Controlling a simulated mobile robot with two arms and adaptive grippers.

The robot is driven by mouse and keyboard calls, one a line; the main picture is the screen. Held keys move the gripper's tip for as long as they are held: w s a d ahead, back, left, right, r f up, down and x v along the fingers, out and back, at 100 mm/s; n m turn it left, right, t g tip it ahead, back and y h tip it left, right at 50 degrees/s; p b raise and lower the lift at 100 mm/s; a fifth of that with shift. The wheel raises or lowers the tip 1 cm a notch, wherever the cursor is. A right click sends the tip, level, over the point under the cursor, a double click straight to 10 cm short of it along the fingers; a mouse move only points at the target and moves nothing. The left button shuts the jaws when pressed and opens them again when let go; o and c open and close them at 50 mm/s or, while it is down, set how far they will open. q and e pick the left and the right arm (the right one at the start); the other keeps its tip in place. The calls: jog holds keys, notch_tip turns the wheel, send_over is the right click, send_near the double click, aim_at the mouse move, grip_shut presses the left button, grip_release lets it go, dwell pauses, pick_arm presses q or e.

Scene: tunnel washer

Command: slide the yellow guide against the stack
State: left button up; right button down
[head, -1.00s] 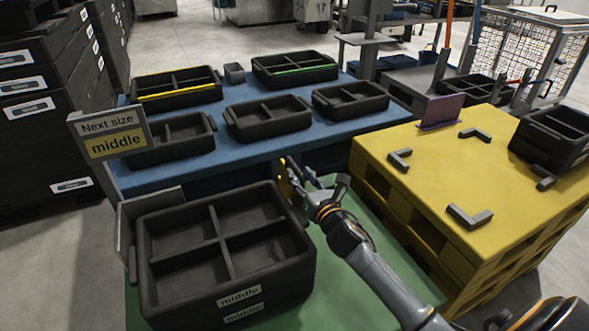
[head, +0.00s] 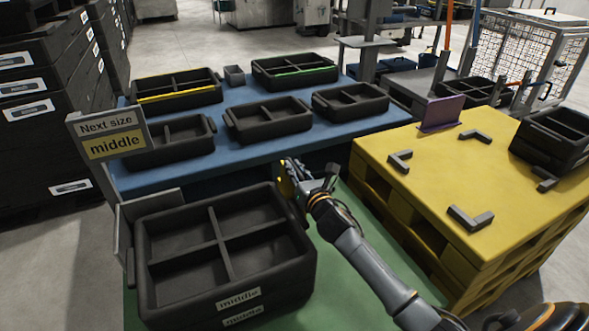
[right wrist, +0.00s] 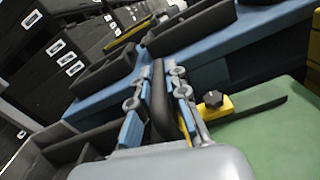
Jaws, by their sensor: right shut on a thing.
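The stack (head: 226,240) of black four-compartment crates labelled "middle" stands on the green surface in the head view. The yellow guide (head: 284,182) shows as a small yellow piece at the stack's right side, mostly hidden behind my right gripper (head: 309,172). In the right wrist view the guide (right wrist: 214,106) has a black knob, and a dark strip runs right from it. The blue-padded fingers of my right gripper (right wrist: 158,112) are shut on a dark upright piece, apparently the guide's handle. Whether the guide touches the stack, I cannot tell. My left gripper is out of view.
A sign (head: 108,138) reads "Next size middle". Several black crates stand on the blue table (head: 235,168) behind. The yellow pallet (head: 440,180) at right carries grey corner brackets and a purple plate (head: 440,112). Bare green surface (head: 330,265) lies right of the stack.

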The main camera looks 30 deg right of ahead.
jog(key=shift+a, duration=0.1)
jog(key=shift+a+p, duration=0.3)
jog(key=shift+a, duration=0.25)
jog(key=c, duration=1.3)
grip_release()
jog(key=shift+c, duration=0.2)
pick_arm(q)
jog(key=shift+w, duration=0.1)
pick_arm(e)
jog(key=s, duration=1.2)
jog(key=shift+a, duration=0.35)
